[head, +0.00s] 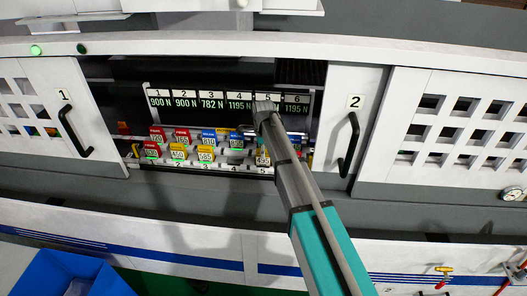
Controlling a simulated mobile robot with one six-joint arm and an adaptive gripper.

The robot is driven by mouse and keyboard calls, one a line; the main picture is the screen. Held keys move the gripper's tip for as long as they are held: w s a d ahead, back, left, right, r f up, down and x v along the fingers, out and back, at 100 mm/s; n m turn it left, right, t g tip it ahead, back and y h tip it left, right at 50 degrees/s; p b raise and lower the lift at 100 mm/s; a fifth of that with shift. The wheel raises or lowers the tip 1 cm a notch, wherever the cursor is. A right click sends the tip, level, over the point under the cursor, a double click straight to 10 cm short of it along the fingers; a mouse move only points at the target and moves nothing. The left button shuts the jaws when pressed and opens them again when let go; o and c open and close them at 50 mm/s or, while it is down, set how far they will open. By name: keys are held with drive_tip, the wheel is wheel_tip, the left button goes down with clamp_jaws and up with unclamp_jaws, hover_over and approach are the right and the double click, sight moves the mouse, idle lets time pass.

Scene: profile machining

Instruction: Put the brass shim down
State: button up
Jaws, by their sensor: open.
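My arm reaches up from the bottom into the open bay between the two white doors. Its grey wrist is in front of the force display (205,101). My gripper (263,148) is below the wrist, over the right part of the row of coloured numbered blocks (205,153). It is small and partly hidden by my arm. It is open. I cannot make out the brass shim in this view. I cannot tell whether anything touches the fingers.
Door 1 (58,110) and door 2 (355,120), each with a black handle, flank the bay. A blue bin (62,272) stands at the lower left. A pressure gauge (512,193) is at the far right.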

drive_tip(key=shift+r, duration=0.15)
wheel_tip(320, 180, up, 12)
drive_tip(key=p, duration=1.2)
drive_tip(key=shift+s, duration=0.1)
idle(0.7)
drive_tip(key=s+d+n, duration=1.8)
drive_tip(key=s+d, duration=0.5)
drive_tip(key=s, duration=0.2)
drive_tip(key=shift+s, duration=0.4)
wheel_tip(320, 180, down, 16)
drive_tip(key=b, duration=1.6)
